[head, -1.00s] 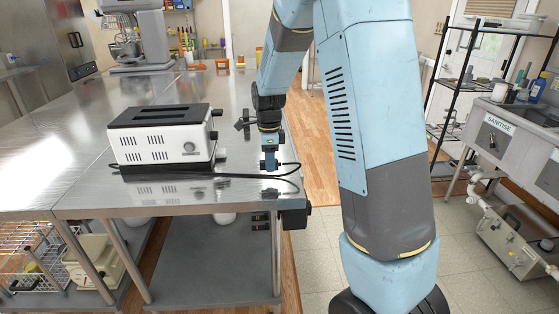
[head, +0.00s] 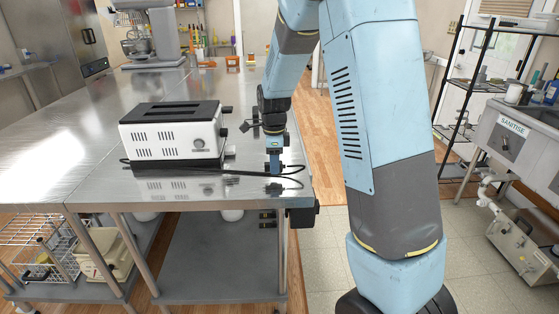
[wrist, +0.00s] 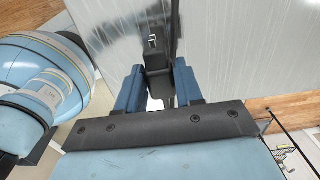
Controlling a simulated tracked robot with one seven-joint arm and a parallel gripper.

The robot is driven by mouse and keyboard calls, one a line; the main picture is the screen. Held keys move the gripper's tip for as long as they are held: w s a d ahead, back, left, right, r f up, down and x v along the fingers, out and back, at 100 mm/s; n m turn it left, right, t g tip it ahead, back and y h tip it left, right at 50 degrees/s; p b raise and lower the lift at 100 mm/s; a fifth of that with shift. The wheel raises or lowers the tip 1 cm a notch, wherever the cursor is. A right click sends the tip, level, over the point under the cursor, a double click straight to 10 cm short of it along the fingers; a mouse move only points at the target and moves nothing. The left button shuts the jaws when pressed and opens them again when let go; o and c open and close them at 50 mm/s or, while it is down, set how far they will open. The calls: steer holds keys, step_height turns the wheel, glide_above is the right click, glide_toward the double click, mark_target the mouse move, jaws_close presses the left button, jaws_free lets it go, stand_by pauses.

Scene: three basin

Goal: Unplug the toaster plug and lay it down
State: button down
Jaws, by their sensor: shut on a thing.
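The white and black toaster (head: 172,137) stands on the steel table. Its dark cord (head: 215,170) runs right along the tabletop to my gripper. My gripper (head: 274,168) points down over the table's right front part, close to the surface. In the wrist view, its blue fingers (wrist: 158,90) are shut on the black plug (wrist: 157,82). The plug's metal prongs show free, outside any socket. A dark socket box (head: 303,212) is at the table's front right corner, below and right of my gripper. I cannot tell whether the plug touches the tabletop.
The steel table (head: 90,150) has clear top to the left of and behind the toaster. A mixer (head: 148,40) stands at its far end. A sanitise sink (head: 510,135) and a black wire shelf (head: 470,100) are at the right.

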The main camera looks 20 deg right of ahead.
steer(key=shift+f, duration=1.4)
steer(key=c, duration=0.6)
jaws_free()
steer(key=shift+c, duration=0.2)
steer(key=shift+w+r, duration=0.1)
steer(key=shift+r, duration=1.4)
steer(key=shift+r, duration=0.1)
steer(key=shift+r, duration=0.3)
step_height(320, 180, up, 13)
steer(key=shift+f, duration=0.1)
